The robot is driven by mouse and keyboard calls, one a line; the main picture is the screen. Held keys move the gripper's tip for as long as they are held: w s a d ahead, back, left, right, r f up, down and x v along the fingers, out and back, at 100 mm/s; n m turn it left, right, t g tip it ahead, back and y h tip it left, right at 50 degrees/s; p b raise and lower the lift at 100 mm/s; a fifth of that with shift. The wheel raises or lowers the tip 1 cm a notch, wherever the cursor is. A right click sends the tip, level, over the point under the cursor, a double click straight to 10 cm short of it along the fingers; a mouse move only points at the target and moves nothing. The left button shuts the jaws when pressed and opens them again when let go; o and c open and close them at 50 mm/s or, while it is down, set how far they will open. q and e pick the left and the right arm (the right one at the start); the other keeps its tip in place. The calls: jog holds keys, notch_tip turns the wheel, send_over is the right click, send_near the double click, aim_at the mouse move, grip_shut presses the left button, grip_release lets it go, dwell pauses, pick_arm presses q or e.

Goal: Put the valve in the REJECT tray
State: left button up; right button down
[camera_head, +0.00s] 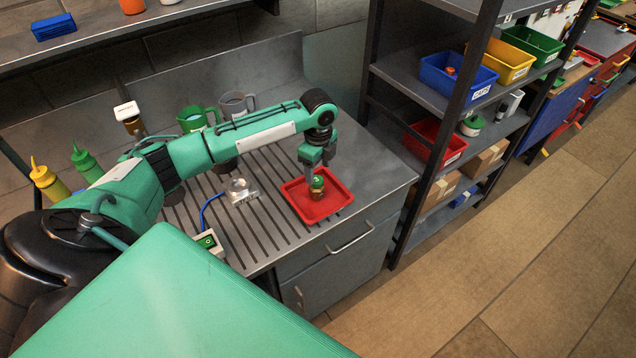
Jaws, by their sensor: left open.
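The valve (317,188), with a green top and a brass-coloured body, appears upright inside the red tray (298,203) on the grooved metal bench. I cannot read a REJECT label on this tray. My left gripper (318,164) points down just above the valve, its fingers open around or just over the green top. I cannot tell whether a finger touches the valve. My right gripper is not in view.
A small pale device (240,190) stands left of the tray, with a blue cable near a green-faced box (207,240). Green (194,119) and grey (237,104) jugs stand behind my arm. A shelf rack with blue (458,78), yellow and red bins stands right.

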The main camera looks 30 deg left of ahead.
pick_arm(q)
jog(key=shift+r, duration=2.05)
